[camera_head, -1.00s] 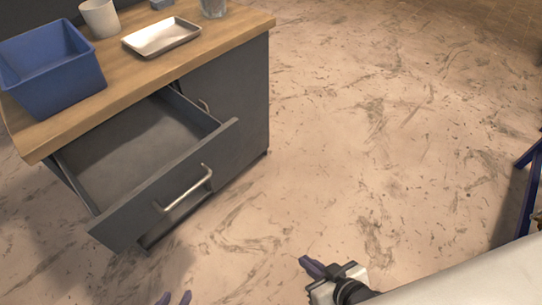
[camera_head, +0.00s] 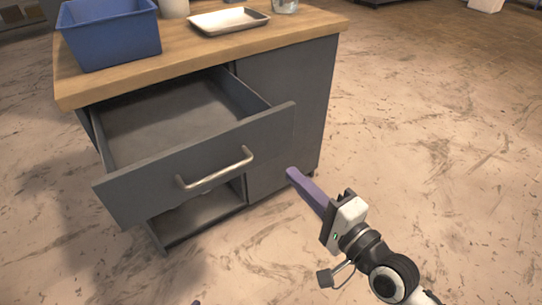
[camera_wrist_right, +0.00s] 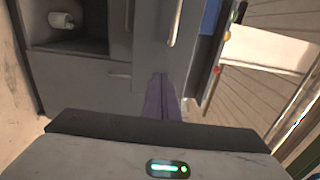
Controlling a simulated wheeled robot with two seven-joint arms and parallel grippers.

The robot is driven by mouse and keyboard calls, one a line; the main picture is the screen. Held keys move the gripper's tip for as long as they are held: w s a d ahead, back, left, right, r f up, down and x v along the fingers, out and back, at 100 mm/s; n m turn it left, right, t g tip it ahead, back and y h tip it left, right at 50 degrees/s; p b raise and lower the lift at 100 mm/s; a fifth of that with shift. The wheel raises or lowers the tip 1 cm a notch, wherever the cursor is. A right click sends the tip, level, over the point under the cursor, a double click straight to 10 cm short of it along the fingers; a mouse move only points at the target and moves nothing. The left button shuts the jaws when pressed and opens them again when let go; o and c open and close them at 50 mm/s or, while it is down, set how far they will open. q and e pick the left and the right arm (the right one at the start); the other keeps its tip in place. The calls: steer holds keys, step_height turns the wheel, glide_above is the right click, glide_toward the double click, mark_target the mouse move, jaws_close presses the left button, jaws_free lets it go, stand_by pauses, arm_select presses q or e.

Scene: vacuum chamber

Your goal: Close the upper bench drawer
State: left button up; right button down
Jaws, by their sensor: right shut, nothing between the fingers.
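The upper bench drawer (camera_head: 130,192) is pulled well out of the grey bench, and its empty inside shows in the head view. Its bar handle (camera_head: 215,170) is on the front panel. My right gripper (camera_head: 293,174) is shut and empty. Its purple fingertips are just right of the drawer front's right end in the head view, with no clear contact. The shut fingers also show in the right wrist view (camera_wrist_right: 161,95), over grey panels and a bar handle (camera_wrist_right: 175,24). Only a tiny tip of my left gripper (camera_head: 196,302) shows at the bottom edge.
The wooden bench top (camera_head: 300,32) carries a blue bin (camera_head: 110,35), a metal tray (camera_head: 228,20), a white cup (camera_head: 174,8) and a glass (camera_head: 285,5). An open lower compartment (camera_head: 200,215) lies under the drawer. The floor (camera_head: 430,130) at right is clear.

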mark_target(263, 144)
steer(key=b+x, duration=0.1)
steer(key=x, duration=0.8)
steer(key=shift+w+a+b, duration=0.25)
steer(key=shift+w+b, duration=0.05)
steer(key=shift+w, duration=0.15)
